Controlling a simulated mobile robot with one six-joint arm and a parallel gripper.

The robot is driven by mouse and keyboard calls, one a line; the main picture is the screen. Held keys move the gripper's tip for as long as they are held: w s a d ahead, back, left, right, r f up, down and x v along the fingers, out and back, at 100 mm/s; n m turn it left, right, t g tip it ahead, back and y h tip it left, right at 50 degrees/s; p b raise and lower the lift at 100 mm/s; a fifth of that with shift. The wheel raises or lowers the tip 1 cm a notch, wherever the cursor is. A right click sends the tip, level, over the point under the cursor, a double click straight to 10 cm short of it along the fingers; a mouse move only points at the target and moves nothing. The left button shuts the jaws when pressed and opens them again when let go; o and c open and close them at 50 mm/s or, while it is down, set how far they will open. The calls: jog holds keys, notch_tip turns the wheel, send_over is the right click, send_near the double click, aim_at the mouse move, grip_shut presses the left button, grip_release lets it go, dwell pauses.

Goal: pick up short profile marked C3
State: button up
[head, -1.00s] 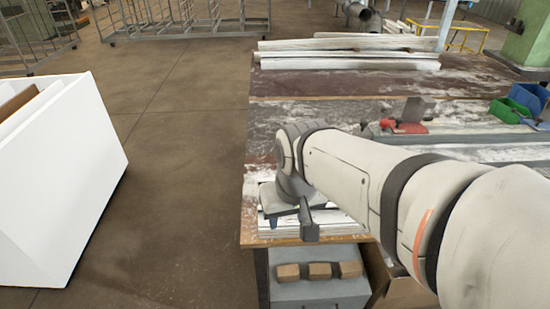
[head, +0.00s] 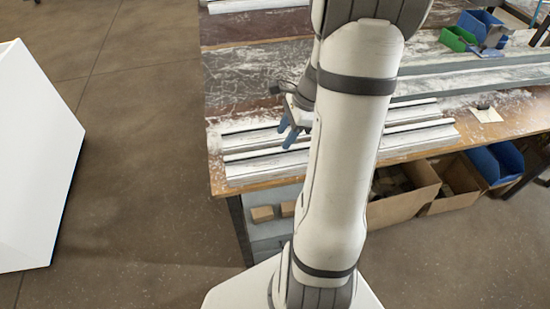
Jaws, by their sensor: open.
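Several white and grey profiles (head: 250,168) lie side by side near the front edge of the bench. They run left to right, and my arm covers their middle. Their right ends (head: 425,130) show to the right of the arm. No C3 marking can be read, so I cannot tell which profile is C3. My gripper (head: 287,133) has blue fingertips, is open, and hangs over the left part of the profiles, pointing down. No profile shows between its fingers. I cannot tell its exact height above them.
The wooden bench edge (head: 430,153) runs along the front. A green bin (head: 457,39) and blue bins stand at the back right. Cardboard boxes (head: 405,200) and a blue bin (head: 495,163) sit below. A white panelled block (head: 35,150) stands at left, with open floor between.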

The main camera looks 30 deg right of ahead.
aim_at(276, 149)
jog(key=x, duration=0.5)
jog(key=shift+w+f, duration=0.25)
jog(key=shift+f, duration=0.05)
grip_shut()
jog(key=shift+r, duration=0.1)
dwell(0.4)
